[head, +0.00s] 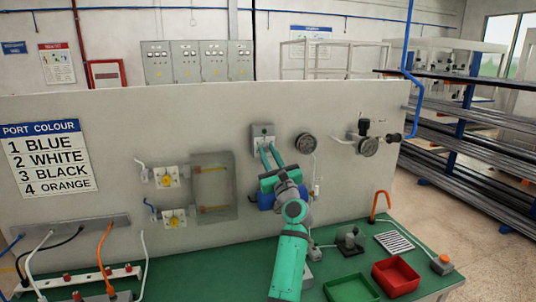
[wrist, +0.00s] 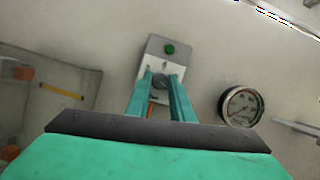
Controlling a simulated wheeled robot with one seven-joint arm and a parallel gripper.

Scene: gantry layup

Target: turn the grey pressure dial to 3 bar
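The grey pressure dial (wrist: 160,82) sits low on the front of a light grey panel box (wrist: 155,58) with a green button above it. In the head view the box (head: 262,131) is on the upright board, and the gripper's fingers partly cover it. My gripper (wrist: 160,76) points at the dial, with its two teal fingers apart, one at each side of it. I cannot tell whether the fingertips touch the dial. The dial's scale and pointer cannot be read. A round pressure gauge (wrist: 241,106) is right of the box; its reading is too small to tell.
In the head view the gauge (head: 305,144) and a valve with pipework (head: 367,146) are right of the box. A clear cover (head: 226,190) and yellow-knobbed valves (head: 168,177) are to the left. Red (head: 396,276) and green (head: 350,289) trays stand on the green bench below.

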